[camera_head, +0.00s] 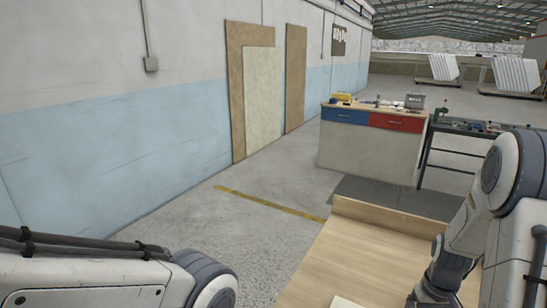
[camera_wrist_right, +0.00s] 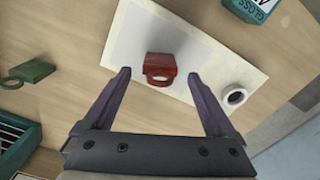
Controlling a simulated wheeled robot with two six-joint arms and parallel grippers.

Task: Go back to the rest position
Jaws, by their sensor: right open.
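My right gripper (camera_wrist_right: 159,76) is open, with its two dark fingers spread wide and nothing held between them. Beyond the fingertips, a red object (camera_wrist_right: 160,66) with a loop-shaped handle sits on a pale board (camera_wrist_right: 132,22) with a grey panel; it appears apart from both fingers. In the head view my right arm comes in at the right edge and bends down over the wooden table (camera_head: 345,262); its gripper is out of frame there. My left arm shows at the bottom left, and its gripper is out of view.
On the table are a white ring-shaped item (camera_wrist_right: 235,97), a green item (camera_wrist_right: 30,72), a dark green box marked GLOSS (camera_wrist_right: 255,8) and a green slatted crate (camera_wrist_right: 15,145). A workbench with drawers (camera_head: 370,145) stands beyond. Floor at the left is clear up to the wall.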

